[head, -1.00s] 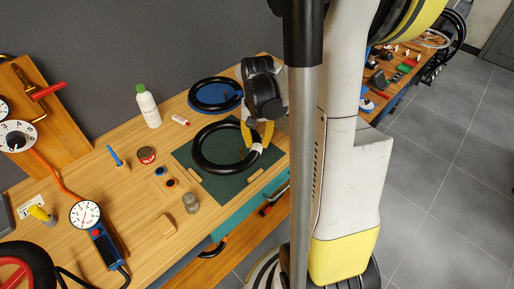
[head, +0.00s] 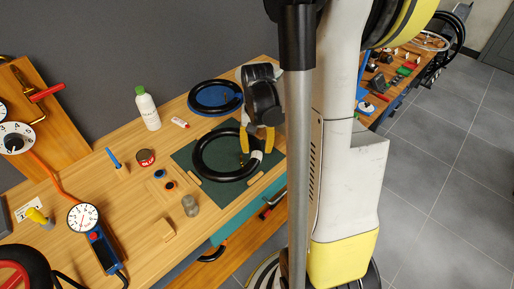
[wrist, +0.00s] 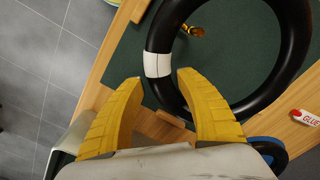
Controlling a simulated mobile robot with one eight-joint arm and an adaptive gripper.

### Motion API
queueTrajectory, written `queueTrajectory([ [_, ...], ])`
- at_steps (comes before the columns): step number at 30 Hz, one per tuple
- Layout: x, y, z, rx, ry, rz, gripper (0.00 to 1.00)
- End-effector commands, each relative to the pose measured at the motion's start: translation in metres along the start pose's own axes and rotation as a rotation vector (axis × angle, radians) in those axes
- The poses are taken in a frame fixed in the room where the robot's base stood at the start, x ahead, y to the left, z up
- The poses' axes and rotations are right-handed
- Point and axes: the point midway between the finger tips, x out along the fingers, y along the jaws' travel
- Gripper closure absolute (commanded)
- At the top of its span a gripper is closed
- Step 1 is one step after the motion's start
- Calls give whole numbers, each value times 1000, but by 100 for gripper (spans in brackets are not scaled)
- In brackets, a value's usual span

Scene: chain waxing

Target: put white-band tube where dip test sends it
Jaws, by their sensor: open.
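The white-band tube is a black ring (head: 200,165) lying flat on the dark green mat (head: 190,152). Its white band (head: 257,155) is on the ring's right side and also shows in the wrist view (wrist: 157,64). A brass valve (wrist: 190,31) shows inside the ring near the band. My gripper (head: 257,151) is open and empty, with its yellow fingers at the band. In the wrist view the fingertips (wrist: 160,77) are spread on either side of the band's near end. Whether they touch the tube I cannot tell.
A second black ring lies on a round blue pad (head: 213,98) behind the mat. A dial gauge (head: 83,217) is front left.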

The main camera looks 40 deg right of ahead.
Motion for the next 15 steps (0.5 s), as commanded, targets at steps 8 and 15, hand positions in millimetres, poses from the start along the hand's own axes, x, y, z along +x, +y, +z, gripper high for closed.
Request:
queueTrajectory([
  [8,-66,0,1,0,0,0,57],
  [15,-105,0,0,0,0,0,57],
])
